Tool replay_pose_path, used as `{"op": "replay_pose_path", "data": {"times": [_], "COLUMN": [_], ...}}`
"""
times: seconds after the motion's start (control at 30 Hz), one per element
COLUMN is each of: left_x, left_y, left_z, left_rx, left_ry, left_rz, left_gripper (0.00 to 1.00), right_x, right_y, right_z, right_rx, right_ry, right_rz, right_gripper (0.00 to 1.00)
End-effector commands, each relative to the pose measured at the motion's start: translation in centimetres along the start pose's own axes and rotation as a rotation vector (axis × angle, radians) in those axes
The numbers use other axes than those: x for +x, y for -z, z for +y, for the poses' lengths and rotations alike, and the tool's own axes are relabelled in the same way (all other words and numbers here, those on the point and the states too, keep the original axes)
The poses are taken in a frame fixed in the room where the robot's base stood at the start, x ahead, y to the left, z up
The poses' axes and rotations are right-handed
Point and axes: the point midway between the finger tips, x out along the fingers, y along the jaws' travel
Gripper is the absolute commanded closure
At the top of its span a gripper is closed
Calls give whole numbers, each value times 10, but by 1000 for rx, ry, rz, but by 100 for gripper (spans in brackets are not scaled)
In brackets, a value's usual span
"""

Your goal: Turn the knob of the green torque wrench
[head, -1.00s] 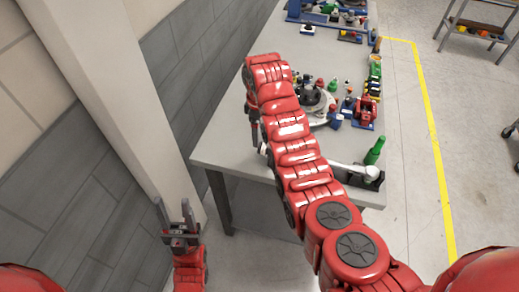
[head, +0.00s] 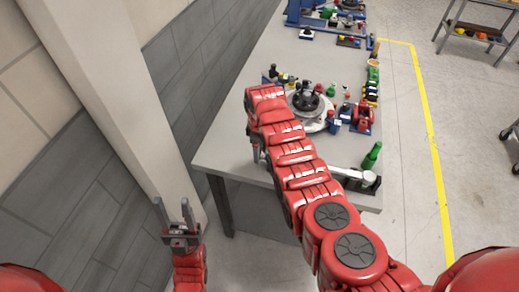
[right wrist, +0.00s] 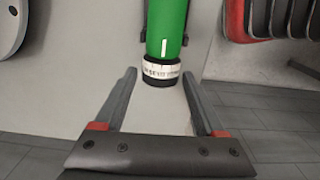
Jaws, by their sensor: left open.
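The green torque wrench (right wrist: 166,28) shows in the right wrist view as a green handle with a white marked band. Its black end knob (right wrist: 161,83) points toward my right gripper (right wrist: 159,77). That gripper is open, with one finger on each side of the knob and gaps on both sides. In the head view my right arm hides the green handle; a silver bar (head: 350,173) beside the arm may be its shaft. My left gripper (head: 173,207) is open and empty, beside the wall and off the table.
The grey table (head: 228,142) holds a round fixture (head: 311,121), a red device (head: 361,116) and a green bottle-like object (head: 372,156) near its right edge. Several small parts lie farther back. A wall and pillar (head: 110,80) stand close on the left.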

Motion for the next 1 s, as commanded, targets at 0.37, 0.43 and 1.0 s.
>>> {"op": "replay_pose_path", "data": {"times": [0.37, 0.43, 1.0], "left_x": [0, 0, 9], "left_y": [0, 0, 2], "left_z": [0, 0, 0], "left_rx": [0, 0, 0], "left_ry": [0, 0, 0], "left_rz": [0, 0, 0], "left_gripper": [50, 50, 50], "right_x": [0, 0, -1], "right_y": [0, 0, 0], "right_z": [0, 0, -2], "right_rx": [0, 0, 0], "right_ry": [0, 0, -72], "right_rz": [0, 0, -1], "right_gripper": [98, 100, 100]}}
